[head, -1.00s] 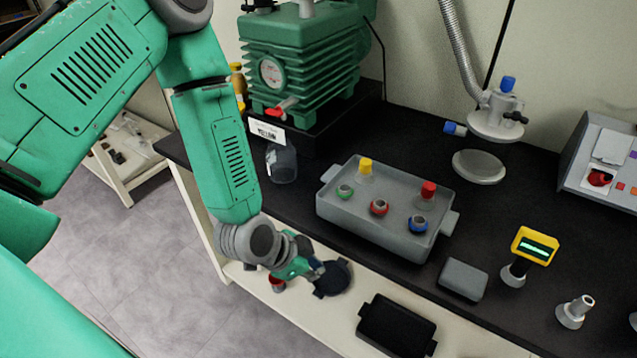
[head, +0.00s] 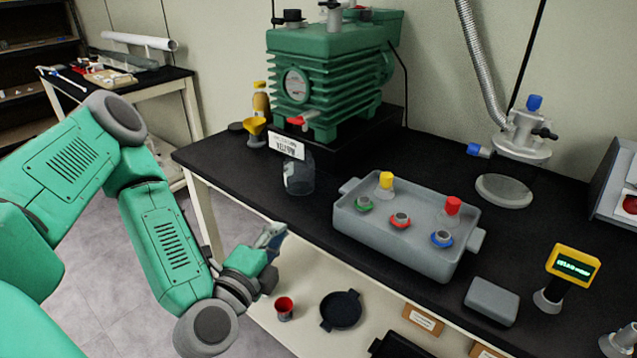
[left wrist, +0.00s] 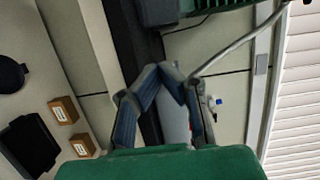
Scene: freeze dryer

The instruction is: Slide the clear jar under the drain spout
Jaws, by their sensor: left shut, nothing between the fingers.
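The clear jar (head: 299,176) stands upright on the black bench, in front of the green pump's (head: 330,80) dark base and just below its white label (head: 287,146). The red-handled drain valve (head: 303,118) is low on the pump's front, above and behind the jar; its spout opening is too small to make out. My left gripper (head: 273,232) is off the bench's front edge, below and left of the jar, and not touching it. In the left wrist view its fingertips (left wrist: 165,71) meet with nothing between them. The jar is not clearly visible there. My right gripper is not in view.
A grey tray (head: 385,239) with several coloured-capped vials is right of the jar. A yellow funnel and bottle (head: 261,98) stand left of the pump. A red cup (head: 284,308) and black pan (head: 341,310) sit on the lower shelf. Bench between jar and front edge is clear.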

